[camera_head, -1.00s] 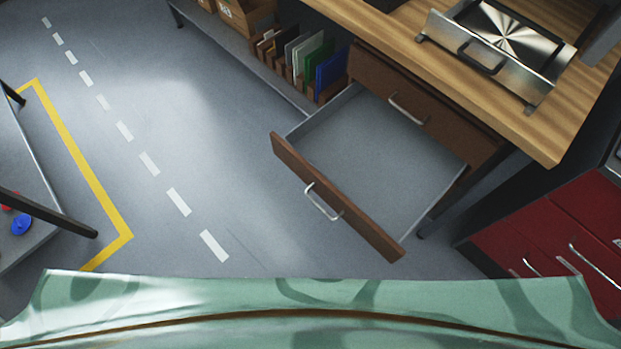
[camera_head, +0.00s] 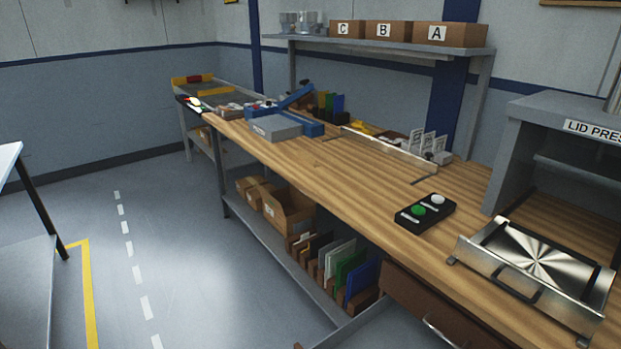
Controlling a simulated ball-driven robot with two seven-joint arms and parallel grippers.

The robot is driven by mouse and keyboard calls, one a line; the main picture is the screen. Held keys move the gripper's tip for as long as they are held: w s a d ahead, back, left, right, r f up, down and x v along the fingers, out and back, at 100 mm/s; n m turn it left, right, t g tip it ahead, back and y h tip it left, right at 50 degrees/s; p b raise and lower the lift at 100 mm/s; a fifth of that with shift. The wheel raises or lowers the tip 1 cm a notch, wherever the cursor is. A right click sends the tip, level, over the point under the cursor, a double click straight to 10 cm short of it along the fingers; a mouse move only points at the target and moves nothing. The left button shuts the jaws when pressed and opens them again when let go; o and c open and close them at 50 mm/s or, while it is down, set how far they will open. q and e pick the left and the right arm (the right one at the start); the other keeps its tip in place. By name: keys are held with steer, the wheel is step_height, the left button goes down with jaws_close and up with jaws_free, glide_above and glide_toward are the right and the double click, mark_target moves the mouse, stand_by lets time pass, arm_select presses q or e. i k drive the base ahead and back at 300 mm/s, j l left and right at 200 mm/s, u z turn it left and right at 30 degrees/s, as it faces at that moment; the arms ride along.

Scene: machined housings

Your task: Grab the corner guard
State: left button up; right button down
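I cannot make out a corner guard for certain in the head view. Small parts lie at the far end of the wooden workbench (camera_head: 365,190), around a grey and blue fixture (camera_head: 283,128), but they are too small to tell apart. An open drawer (camera_head: 385,334) under the bench is cut off by the bottom edge; the visible part of its floor is bare. Neither of my grippers is in view.
A black box with a green and a white button (camera_head: 425,212) and a metal tray with a shiny disc (camera_head: 535,265) sit on the bench by the lid press (camera_head: 560,150). Boxes A, B and C stand on the shelf (camera_head: 385,49).

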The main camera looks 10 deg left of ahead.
mark_target(300, 153)
steer(key=j+z, duration=0.1)
steer(key=z, duration=0.35)
steer(key=i+j+z, duration=0.1)
steer(key=z, duration=0.3)
steer(key=j+z, duration=0.15)
steer(key=z, duration=0.3)
steer(key=j+z, duration=0.35)
steer(key=j, duration=0.25)
steer(key=j+z, duration=0.35)
steer(key=j, duration=0.3)
steer(key=k+j+z, duration=0.2)
steer(key=j+z, duration=0.15)
steer(key=j, duration=0.2)
